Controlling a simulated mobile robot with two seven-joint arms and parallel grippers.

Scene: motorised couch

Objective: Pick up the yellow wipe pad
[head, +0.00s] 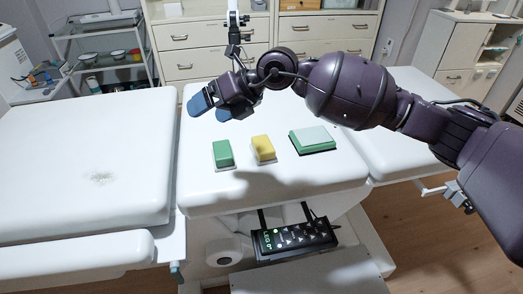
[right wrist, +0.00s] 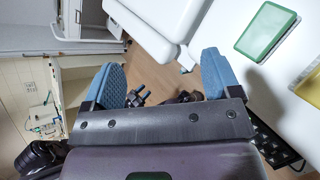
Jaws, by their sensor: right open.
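The yellow wipe pad (head: 263,148) lies on the white middle couch section (head: 270,185), between a green pad (head: 223,154) on its left and a green tray with a pale top (head: 313,139) on its right. My right gripper (head: 216,105) is open and empty, above the couch, beyond and left of the yellow pad. In the right wrist view its blue fingers (right wrist: 163,82) are spread wide with nothing between them. My left gripper is not in view.
A black control box with buttons (head: 293,238) hangs at the couch's front edge. The left couch section (head: 80,150) bears a grey smudge (head: 103,178). Drawer cabinets (head: 205,45) and a shelf trolley (head: 100,50) stand behind. The couch in front of the pads is clear.

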